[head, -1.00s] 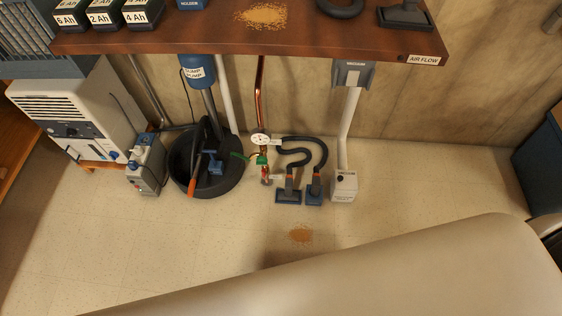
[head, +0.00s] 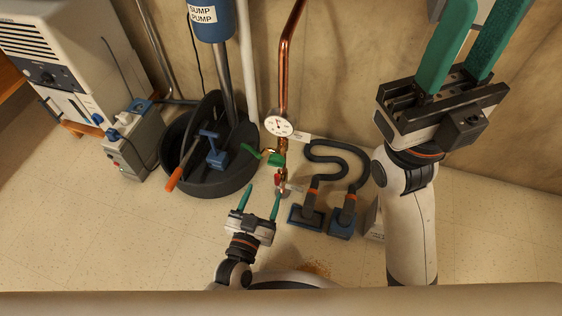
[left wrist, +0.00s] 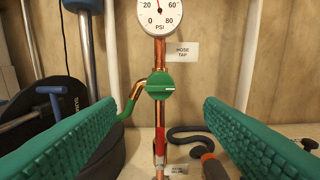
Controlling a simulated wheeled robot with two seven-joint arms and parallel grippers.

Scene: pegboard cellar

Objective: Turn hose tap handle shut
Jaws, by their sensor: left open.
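The green hose tap handle (left wrist: 160,85) is a round knob with a pale, nearly level line, mounted on a copper pipe under a "HOSE TAP" label (left wrist: 182,54). In the head view the handle (head: 276,159) sits below the gauge. My left gripper (head: 261,200) is open and empty, its green fingers pointing toward the pipe. In the left wrist view its fingers (left wrist: 158,135) flank the handle widely, apart from it. My right gripper (head: 478,55) is raised at the upper right, fingers apart and empty.
A pressure gauge (head: 279,124) sits above the tap, and a red lever (left wrist: 160,147) below it. A black basin (head: 215,185) with a sump pump (head: 212,20) stands left. A black hose (head: 330,157) and floor nozzles (head: 305,217) lie right of the pipe.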

